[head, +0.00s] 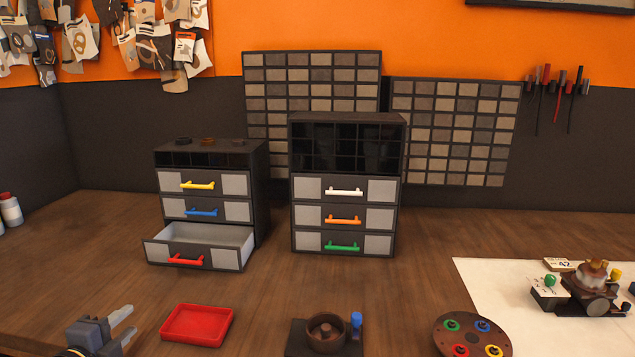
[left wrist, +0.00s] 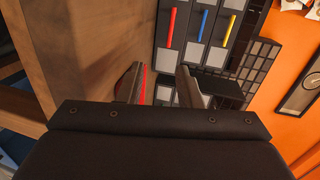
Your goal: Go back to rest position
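My left gripper (head: 124,327) is at the lower left in the head view, in front of the left drawer cabinet and left of the red tray. Its two fingers are apart with nothing seen between them. In the left wrist view the fingers (left wrist: 160,84) are also apart, with the drawer cabinet beyond them. My right gripper does not show in the head view.
The left cabinet (head: 260,190) has its red-handled bottom drawer (head: 193,246) pulled out. The right cabinet (head: 398,190) has shut drawers. A red tray (head: 196,324), a dark fixture (head: 326,335), a round plate (head: 472,337) and a white mat (head: 490,280) occupy the wooden bench.

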